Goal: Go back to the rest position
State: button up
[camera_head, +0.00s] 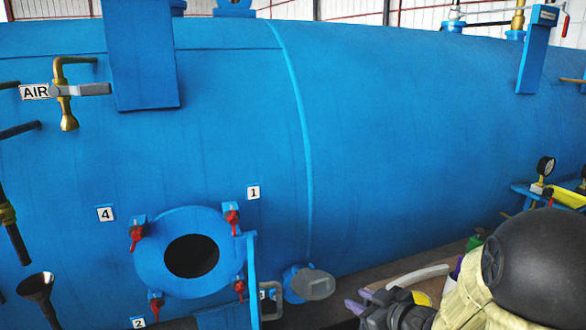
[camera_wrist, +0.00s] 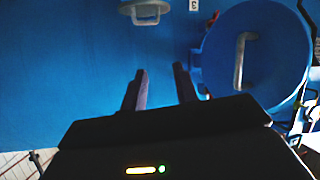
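My gripper (camera_head: 362,305) is low at the right of the head view, apart from the blue vessel (camera_head: 400,130) and partly hidden by my arm. In the wrist view, the two dark fingers of my gripper (camera_wrist: 161,74) stand apart with nothing between them. The vessel's round port (camera_head: 191,256) is uncovered. Its blue door (camera_head: 252,283) stands swung out, nearly edge-on in the head view. In the wrist view, the door (camera_wrist: 280,60) is at the upper right with a grey handle (camera_wrist: 240,60) on it, clear of my fingers.
Red clamps (camera_head: 136,236) surround the port. An AIR valve (camera_head: 68,90) and a black funnel (camera_head: 36,288) are at the left. A grey-capped fitting (camera_head: 313,284) juts out between the door and my gripper. A gauge (camera_head: 545,166) and yellow pipe (camera_head: 568,198) are at the right.

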jog(key=s+r+m+g+h+p, duration=0.1)
jog(key=s+m+g+h+p, duration=0.5)
jog(key=s, duration=0.9)
jog(key=m+g+h, duration=0.1)
jog(key=m+g, duration=0.1)
jog(key=shift+s+a+g+p, duration=0.2)
jog(key=shift+s+g+p, duration=0.2)
